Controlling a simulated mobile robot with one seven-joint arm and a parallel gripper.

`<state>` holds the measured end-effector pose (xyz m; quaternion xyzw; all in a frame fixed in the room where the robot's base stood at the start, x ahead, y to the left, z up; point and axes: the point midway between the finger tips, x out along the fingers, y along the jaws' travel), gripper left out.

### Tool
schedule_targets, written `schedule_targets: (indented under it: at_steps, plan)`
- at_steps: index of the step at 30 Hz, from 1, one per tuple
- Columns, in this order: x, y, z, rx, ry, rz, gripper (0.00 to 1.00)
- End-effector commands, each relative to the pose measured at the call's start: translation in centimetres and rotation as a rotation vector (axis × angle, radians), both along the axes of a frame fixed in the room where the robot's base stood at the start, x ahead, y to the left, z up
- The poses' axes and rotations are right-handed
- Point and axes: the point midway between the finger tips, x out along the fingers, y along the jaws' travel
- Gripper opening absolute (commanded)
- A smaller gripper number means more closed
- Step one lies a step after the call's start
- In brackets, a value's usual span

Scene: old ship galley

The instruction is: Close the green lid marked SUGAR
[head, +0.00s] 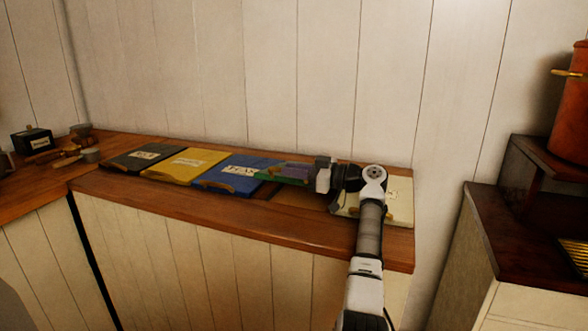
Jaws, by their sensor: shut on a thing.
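The green lid (283,178) is in the counter row, right of the blue lid, seen at a shallow angle and partly covered by my gripper. A purple patch shows along its far right part, and a dark gap shows in the counter below its front left. I cannot read a SUGAR mark on it. My gripper (318,178) comes from the right and is shut at the green lid's right end. Its fingertips are too small to make out, and the exact tilt of the lid is unclear.
Black (141,158), yellow (189,165) and blue (235,173) lids lie flat to the left. A cream lid (400,199) is behind my arm at the right. Small utensils (75,158) stand at the far left. The wooden counter's front strip (190,204) is clear. A white plank wall (300,80) rises behind.

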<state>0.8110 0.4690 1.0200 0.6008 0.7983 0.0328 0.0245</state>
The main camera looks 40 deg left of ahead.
Motion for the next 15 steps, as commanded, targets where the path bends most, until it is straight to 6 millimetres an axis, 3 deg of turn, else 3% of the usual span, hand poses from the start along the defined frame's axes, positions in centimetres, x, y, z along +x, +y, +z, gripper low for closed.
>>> schedule_targets:
  at_steps: [11,12,15]
  plan:
    - [0.06,-0.02,-0.04,0.001,0.002,-0.002,0.00]
    - [0.07,-0.02,-0.04,0.000,0.003,-0.002,0.20]
    - [0.06,-0.02,-0.06,0.000,0.002,-0.001,0.34]
